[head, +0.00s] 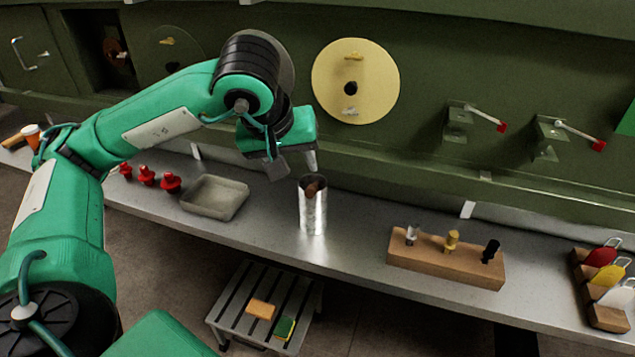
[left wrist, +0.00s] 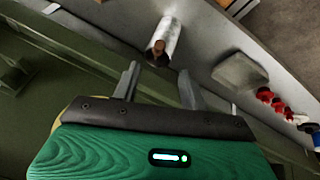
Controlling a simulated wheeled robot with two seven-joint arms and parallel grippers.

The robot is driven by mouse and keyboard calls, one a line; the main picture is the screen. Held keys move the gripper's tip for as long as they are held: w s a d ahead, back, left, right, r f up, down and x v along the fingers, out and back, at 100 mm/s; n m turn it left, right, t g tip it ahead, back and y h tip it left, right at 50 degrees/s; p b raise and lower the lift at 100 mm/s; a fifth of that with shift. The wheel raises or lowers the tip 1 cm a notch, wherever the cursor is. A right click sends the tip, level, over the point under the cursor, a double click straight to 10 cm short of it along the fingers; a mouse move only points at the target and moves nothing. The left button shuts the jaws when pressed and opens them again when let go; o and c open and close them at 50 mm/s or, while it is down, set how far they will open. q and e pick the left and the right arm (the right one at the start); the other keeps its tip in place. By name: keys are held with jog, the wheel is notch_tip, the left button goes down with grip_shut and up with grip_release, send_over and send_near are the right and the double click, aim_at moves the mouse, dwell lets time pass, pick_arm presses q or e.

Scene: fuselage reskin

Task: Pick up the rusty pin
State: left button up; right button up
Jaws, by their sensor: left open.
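The rusty pin (head: 314,187) shows as a reddish-brown end inside the mouth of an upright shiny metal cylinder (head: 312,215) on the grey shelf. The rest of the pin is hidden by the cylinder wall. In the left wrist view the brown end (left wrist: 158,46) shows at the near mouth of the cylinder (left wrist: 168,32). My left gripper (head: 293,168) is open and empty, just above and slightly left of the cylinder's mouth. In the left wrist view its two fingers (left wrist: 158,73) stand apart, with the pin's end beyond the gap. My right gripper is not in view.
A shallow grey tray (head: 215,197) and several red knobs (head: 147,176) sit left of the cylinder. A wooden block (head: 445,262) with silver, yellow and black pins stands to the right. The green wall with a round yellow disc (head: 356,80) rises behind the shelf (head: 350,235).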

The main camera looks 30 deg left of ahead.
aim_at(309, 192)
pick_arm(q)
jog(key=p+x, duration=0.1)
jog(key=x, duration=0.6)
jog(key=shift+w+f+p, duration=0.15)
jog(key=shift+f+p, duration=0.25)
jog(key=p+x, duration=0.1)
jog(key=x, duration=0.2)
jog(key=shift+w+f, duration=0.25)
jog(key=shift+f, duration=0.2)
jog(key=c, duration=0.9)
grip_shut()
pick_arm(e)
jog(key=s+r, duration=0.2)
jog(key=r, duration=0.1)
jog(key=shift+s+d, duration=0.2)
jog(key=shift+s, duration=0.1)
